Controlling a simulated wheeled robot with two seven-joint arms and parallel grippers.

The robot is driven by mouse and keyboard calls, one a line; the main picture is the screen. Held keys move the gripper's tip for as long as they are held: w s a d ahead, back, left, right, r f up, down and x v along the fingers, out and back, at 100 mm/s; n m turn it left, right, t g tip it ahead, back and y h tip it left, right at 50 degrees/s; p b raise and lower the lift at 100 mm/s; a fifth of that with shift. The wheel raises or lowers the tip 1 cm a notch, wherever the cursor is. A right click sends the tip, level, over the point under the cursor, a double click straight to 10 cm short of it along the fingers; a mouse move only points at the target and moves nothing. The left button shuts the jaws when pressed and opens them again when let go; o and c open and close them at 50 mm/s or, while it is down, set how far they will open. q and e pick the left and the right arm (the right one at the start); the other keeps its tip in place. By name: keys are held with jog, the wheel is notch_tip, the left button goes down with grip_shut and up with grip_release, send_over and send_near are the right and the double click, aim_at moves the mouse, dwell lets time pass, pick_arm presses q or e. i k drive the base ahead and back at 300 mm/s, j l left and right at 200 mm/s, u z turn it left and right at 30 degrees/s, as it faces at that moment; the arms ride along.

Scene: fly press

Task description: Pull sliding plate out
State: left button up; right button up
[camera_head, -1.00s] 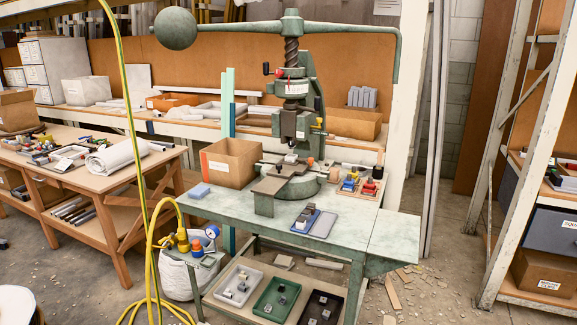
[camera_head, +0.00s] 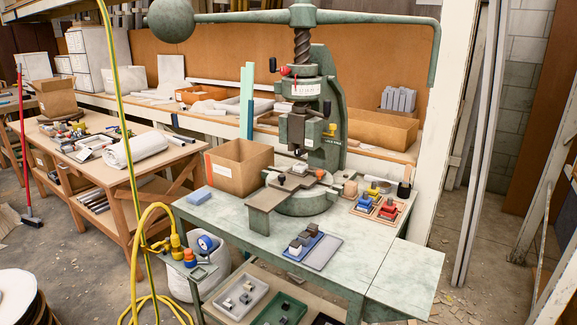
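The green fly press (camera_head: 331,120) stands on a green metal table (camera_head: 235,222). Its sliding plate (camera_head: 268,200) is a grey-brown bar that juts out from the round press base (camera_head: 305,203) toward the front left. A small dark knob (camera_head: 281,179) with an orange tip stands on the plate near the base. Beneath the ram (camera_head: 300,132), a small light piece (camera_head: 299,168) sits at the inner end of the plate. Neither of my grippers shows in the head view, so nothing is seen touching the plate.
A cardboard box (camera_head: 238,168) and a blue block (camera_head: 199,196) are left of the press. A tray with blue and grey blocks (camera_head: 312,248) lies in front. Coloured blocks (camera_head: 378,203) sit at right. A yellow hose (camera_head: 136,245) hangs at front left. The table's front right is clear.

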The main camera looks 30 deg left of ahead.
aim_at(288, 182)
jog(key=i+l+u, duration=0.35)
jog(key=i+l, duration=0.8)
